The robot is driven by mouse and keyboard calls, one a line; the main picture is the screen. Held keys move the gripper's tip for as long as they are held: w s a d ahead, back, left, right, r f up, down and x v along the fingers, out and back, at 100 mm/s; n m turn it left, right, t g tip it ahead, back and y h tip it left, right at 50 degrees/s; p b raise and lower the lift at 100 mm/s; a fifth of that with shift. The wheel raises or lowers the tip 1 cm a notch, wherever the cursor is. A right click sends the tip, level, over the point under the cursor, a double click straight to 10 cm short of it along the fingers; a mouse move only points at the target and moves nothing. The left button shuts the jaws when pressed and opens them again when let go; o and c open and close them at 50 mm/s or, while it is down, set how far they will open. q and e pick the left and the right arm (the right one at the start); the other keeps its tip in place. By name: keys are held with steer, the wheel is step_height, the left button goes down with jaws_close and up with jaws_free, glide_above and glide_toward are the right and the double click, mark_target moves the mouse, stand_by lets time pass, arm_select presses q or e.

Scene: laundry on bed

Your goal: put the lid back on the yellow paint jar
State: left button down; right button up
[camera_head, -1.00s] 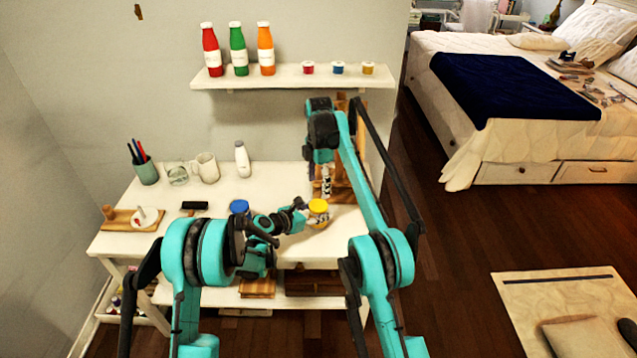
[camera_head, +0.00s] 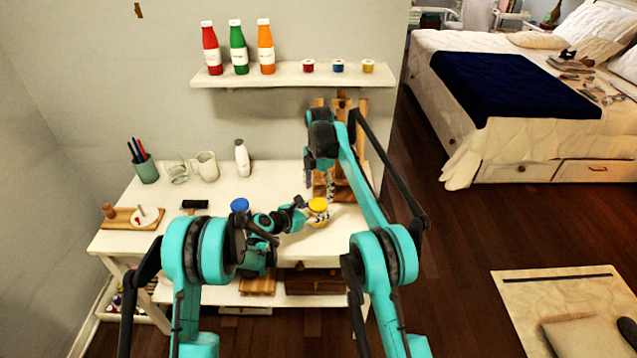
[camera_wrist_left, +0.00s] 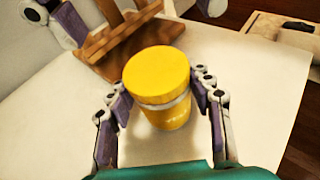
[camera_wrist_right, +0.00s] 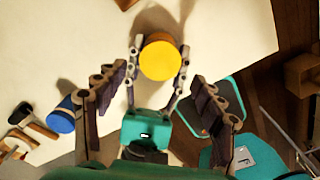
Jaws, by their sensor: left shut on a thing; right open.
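The yellow paint jar (camera_wrist_left: 172,114) stands upright near the front edge of the white table. Its yellow lid (camera_wrist_left: 157,72) sits on top of it, with a thin pale band showing just beneath. The lid also shows from above in the right wrist view (camera_wrist_right: 160,61) and in the head view (camera_head: 318,204). My left gripper (camera_wrist_left: 162,95) is shut on the jar, with a finger on each side of its body. My right gripper (camera_wrist_right: 157,98) is open and empty above the jar, its fingers spread and clear of the lid.
A jar with a blue lid (camera_head: 239,205) stands left of the yellow jar. A wooden easel (camera_head: 347,190) stands close behind. A mug (camera_head: 207,167), a glass, a pen cup (camera_head: 146,170) and a white bottle (camera_head: 242,158) stand further back. The table's middle is mostly clear.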

mark_target(318, 204)
steer(key=shift+f, duration=2.35)
steer(key=c, duration=1.2)
steer(key=o, duration=1.3)
steer(key=shift+r, duration=0.1)
steer(key=shift+r, duration=2.2)
steer(key=shift+r, duration=0.1)
steer(key=shift+c, duration=0.5)
